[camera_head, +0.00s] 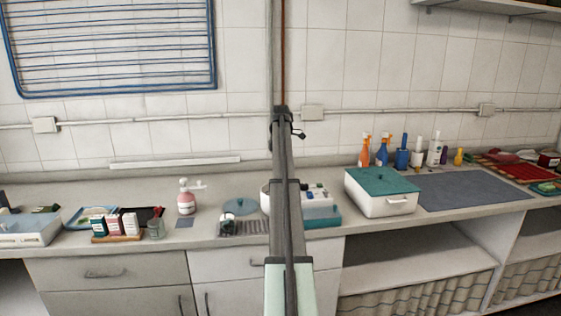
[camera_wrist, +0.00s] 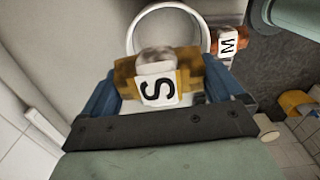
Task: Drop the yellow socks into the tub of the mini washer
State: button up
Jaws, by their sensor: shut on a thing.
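The yellow socks (camera_wrist: 190,76), a mustard bundle with a white tag marked S, sit between the blue fingers of my gripper (camera_wrist: 165,80) in the wrist view. My gripper is shut on them. Just beyond them is a round white rim (camera_wrist: 145,30), apparently the tub of the mini washer; the socks overlap its near edge in the picture, and their height above it is unclear. In the head view the mini washer (camera_head: 320,214), white and teal, stands on the counter, partly hidden behind my arm. The gripper and socks cannot be made out there.
An orange-red item tagged M (camera_wrist: 229,41) lies right of the rim. A teal round lid (camera_head: 240,206) lies left of the washer. A white box with a teal lid (camera_head: 382,192) stands to its right. A pink pump bottle (camera_head: 186,203) stands further left.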

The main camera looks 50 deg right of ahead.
jog(key=shift+f, duration=1.85)
jog(key=o, duration=0.7)
jog(key=shift+c, duration=0.2)
jog(key=shift+r, duration=0.1)
notch_tip(320, 180, up, 14)
jog(key=shift+f, duration=0.15)
